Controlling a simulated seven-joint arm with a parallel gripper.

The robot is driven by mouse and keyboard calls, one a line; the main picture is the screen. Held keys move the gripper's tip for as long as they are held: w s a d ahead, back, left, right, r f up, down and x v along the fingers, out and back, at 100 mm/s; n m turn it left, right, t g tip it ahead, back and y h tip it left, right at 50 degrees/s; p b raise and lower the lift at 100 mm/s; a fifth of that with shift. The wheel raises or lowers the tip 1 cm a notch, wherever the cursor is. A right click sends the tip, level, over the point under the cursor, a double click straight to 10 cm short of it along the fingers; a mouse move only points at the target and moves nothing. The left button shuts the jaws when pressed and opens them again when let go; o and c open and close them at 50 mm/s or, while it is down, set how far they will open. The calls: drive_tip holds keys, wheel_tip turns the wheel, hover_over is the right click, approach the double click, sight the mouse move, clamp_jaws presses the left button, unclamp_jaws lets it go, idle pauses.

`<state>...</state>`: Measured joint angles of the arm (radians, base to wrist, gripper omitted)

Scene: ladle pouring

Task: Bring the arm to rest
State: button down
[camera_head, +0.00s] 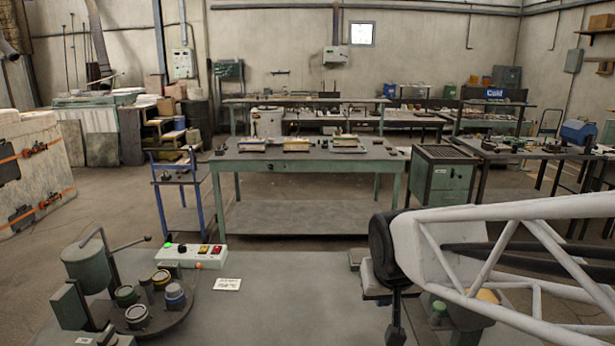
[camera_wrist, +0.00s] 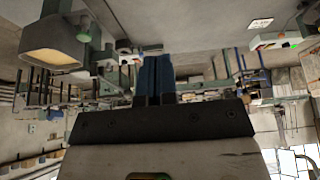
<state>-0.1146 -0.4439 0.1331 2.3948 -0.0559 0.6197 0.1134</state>
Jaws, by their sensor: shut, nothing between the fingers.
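My gripper (camera_head: 396,335) hangs from the end of my white lattice arm, at the lower right of the head view, over the near worktable (camera_head: 290,300). In the wrist view the two blue fingers of my gripper (camera_wrist: 155,62) stand side by side, closed together, with nothing held between them. The wrist view looks upside down. No ladle can be made out in either view. In the head view my arm hides part of the table's right side.
A green vessel (camera_head: 88,262) and a round tray (camera_head: 172,318) with several small pots stand at the left. A switch box (camera_head: 205,256) with a lit green lamp and a white card (camera_head: 228,284) lie nearby. A yellow-filled container (camera_wrist: 50,58) shows in the wrist view. The table's middle is clear.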

drive_tip(key=s+d+g, duration=0.1)
drive_tip(key=s+d, duration=0.1)
drive_tip(key=s, duration=0.5)
drive_tip(key=s+d+g, duration=0.1)
drive_tip(key=s+d, duration=0.2)
drive_tip(key=s, duration=0.4)
drive_tip(key=shift+s+f+m, duration=0.15)
drive_tip(key=shift+s+m, duration=0.05)
drive_tip(key=shift+m, duration=0.1)
